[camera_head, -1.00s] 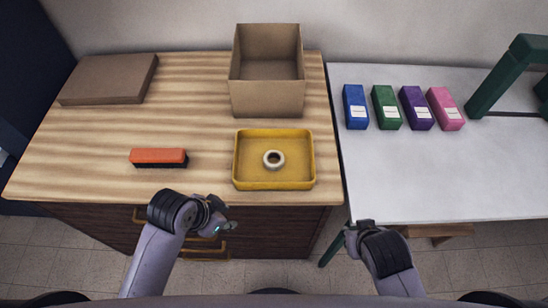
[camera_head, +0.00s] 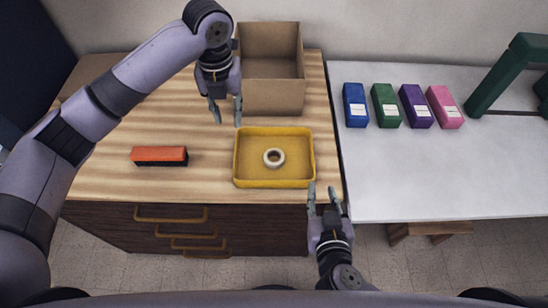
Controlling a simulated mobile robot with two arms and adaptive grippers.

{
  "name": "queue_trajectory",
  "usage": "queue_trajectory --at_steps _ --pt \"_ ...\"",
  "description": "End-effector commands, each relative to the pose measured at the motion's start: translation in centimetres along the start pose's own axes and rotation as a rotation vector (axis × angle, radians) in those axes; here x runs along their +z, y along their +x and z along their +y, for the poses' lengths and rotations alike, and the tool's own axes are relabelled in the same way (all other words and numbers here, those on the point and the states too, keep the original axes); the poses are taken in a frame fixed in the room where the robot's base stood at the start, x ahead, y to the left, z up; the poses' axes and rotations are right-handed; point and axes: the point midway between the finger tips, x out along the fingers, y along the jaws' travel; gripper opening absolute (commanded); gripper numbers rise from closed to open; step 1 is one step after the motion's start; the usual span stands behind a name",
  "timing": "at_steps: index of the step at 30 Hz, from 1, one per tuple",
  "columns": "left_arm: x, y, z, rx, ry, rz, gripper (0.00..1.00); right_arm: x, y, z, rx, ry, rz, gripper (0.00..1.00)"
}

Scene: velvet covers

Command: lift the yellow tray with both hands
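The yellow tray (camera_head: 239,174) lies flat on the wooden desk near its front right. A small white ring (camera_head: 274,158) sits inside it. My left gripper (camera_head: 226,113) is open and empty, above the desk by the tray's back left corner, its fingers pointing towards the front. My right gripper (camera_head: 324,192) is open and empty by the tray's front right corner, its fingers pointing towards the back. I cannot tell whether either gripper touches the tray.
An open cardboard box (camera_head: 272,99) stands behind the tray. An orange brush (camera_head: 160,155) lies to the left on the wooden desk (camera_head: 110,180). Blue, green, purple and pink boxes (camera_head: 445,108) stand on the white table (camera_head: 430,180) at right, beside a green frame (camera_head: 500,75).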

Motion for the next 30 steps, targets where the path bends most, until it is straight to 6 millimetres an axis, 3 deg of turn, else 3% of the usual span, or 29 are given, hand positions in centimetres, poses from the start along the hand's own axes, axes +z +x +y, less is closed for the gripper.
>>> queue_trajectory --at_steps 14,20,30 --pt "0.2 0.3 0.2 0.004 0.017 0.002 0.28 -0.1 0.6 -0.2 -0.005 0.001 0.009 0.28" --pt "0.1 3.3 0.2 0.005 0.016 0.004 0.28 -0.2 3.5 -0.1 -0.004 0.000 0.011 0.28" --pt "0.1 10.1 0.2 0.005 0.016 0.005 0.28 -0.2 10.4 -0.2 -0.004 -0.001 0.009 0.28"
